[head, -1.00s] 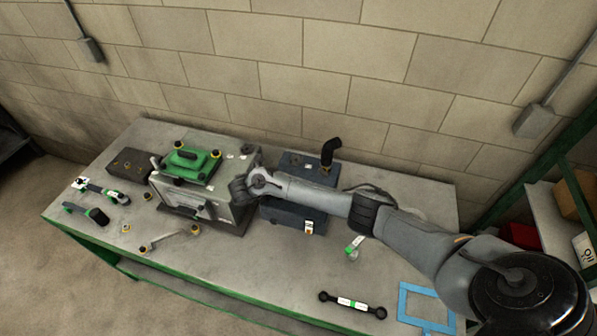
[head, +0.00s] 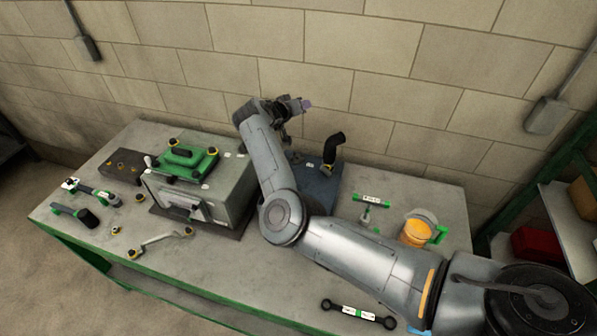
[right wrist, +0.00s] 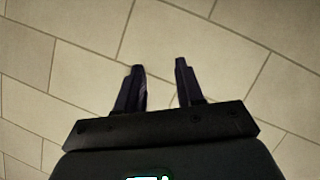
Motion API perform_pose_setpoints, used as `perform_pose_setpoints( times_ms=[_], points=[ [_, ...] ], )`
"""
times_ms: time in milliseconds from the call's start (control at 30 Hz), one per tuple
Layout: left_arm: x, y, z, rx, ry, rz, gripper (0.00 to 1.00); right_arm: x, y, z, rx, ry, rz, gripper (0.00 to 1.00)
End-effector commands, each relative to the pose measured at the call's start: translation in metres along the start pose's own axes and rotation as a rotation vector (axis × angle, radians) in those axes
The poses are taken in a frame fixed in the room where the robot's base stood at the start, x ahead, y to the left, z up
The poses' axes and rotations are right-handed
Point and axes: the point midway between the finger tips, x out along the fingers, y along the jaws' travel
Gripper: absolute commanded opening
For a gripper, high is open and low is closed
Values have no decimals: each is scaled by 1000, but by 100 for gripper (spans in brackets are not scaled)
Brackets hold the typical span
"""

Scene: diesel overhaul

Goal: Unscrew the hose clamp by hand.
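A black bent hose (head: 335,144) stands up from a dark blue block (head: 320,188) near the back of the bench. I cannot clearly make out the hose clamp; the hose's lower end is small in the head view. My right gripper (head: 304,104) is raised in front of the wall, to the upper left of the hose in the head view and apart from it. In the right wrist view its two dark fingers (right wrist: 160,66) are spread with nothing between them, against the block wall. My right arm hides part of the blue block. My left gripper is not in view.
A grey box with a green top (head: 187,160) stands left of my forearm. An orange-filled container (head: 414,233), a green-handled T-shaped tool (head: 371,199) and a black double-ended bar (head: 358,314) lie to the right. Several tools lie at the left; the front middle of the bench (head: 232,270) is clear.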

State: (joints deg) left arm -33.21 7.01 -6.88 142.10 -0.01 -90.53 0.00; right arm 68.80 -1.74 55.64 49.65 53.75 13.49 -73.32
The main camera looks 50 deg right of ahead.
Motion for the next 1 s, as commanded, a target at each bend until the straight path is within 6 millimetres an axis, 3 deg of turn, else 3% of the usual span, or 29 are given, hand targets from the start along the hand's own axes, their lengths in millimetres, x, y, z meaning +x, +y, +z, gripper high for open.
perform_pose_setpoints(
  times_ms=[33,100,200,300,400,567,1000],
  points=[
    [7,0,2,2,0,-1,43,-6,-7,35,-1,-94,32,37],
    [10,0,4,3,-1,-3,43,-17,-9,75,-24,-209,81,37],
    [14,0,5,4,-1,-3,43,-37,-13,119,-77,-338,132,37],
    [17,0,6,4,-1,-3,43,-56,-15,148,-134,-425,165,37],
    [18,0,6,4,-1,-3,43,-70,-16,166,-179,-476,183,37],
    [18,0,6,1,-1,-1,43,-76,-15,177,-209,-507,196,37],
    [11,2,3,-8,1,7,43,-42,-5,195,-210,-509,198,37]
  ],
)
